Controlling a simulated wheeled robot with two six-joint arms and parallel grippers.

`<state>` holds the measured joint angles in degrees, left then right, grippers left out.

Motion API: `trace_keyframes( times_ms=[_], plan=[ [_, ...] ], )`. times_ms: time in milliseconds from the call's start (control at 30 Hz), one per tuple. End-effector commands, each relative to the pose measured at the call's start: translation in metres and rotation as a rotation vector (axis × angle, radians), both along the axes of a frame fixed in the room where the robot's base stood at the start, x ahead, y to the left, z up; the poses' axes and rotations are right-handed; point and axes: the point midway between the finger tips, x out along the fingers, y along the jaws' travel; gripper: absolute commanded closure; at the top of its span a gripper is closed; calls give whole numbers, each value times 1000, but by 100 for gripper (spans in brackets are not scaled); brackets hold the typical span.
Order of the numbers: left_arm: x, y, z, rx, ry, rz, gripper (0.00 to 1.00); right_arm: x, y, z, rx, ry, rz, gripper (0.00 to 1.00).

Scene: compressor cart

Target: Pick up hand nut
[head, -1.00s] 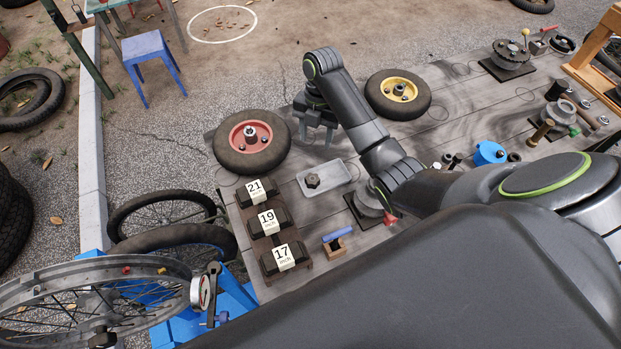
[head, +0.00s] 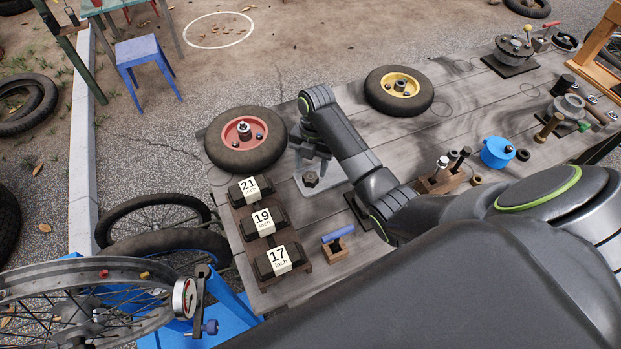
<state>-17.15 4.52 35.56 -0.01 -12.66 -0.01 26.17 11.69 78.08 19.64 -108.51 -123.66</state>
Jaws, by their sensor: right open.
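The hand nut (head: 311,179), a small dark knob, sits on a light grey tray (head: 325,189) on the wooden cart top. My right gripper (head: 311,160) is open and points down over the tray, with its fingers just behind the nut in the picture. The nut is visible in front of the fingers, and I cannot tell whether they touch it. The gripper and arm hide the back part of the tray. My left gripper is not in view.
A red-rimmed wheel (head: 245,139) lies left of the gripper, and a yellow-rimmed wheel (head: 399,92) lies behind right. Numbered dark blocks (head: 263,222) stand at the left edge. A blue-handled tool on a wooden block (head: 336,246) is in front.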

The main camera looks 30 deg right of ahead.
Motion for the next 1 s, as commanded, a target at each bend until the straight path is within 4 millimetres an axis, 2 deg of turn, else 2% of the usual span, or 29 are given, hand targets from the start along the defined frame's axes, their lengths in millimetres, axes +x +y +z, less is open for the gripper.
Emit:
trace_keyframes(
  times_ms=[100,233,533,767,1000],
  plan=[
    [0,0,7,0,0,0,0,-3,1,-17,2,5,0,50],
    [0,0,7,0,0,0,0,-4,3,-34,1,4,-1,50],
    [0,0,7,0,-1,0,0,-5,3,-39,0,1,1,50],
    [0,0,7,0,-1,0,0,-4,3,-39,-1,1,1,80],
    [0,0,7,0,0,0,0,-4,3,-36,0,0,1,81]
  ],
)
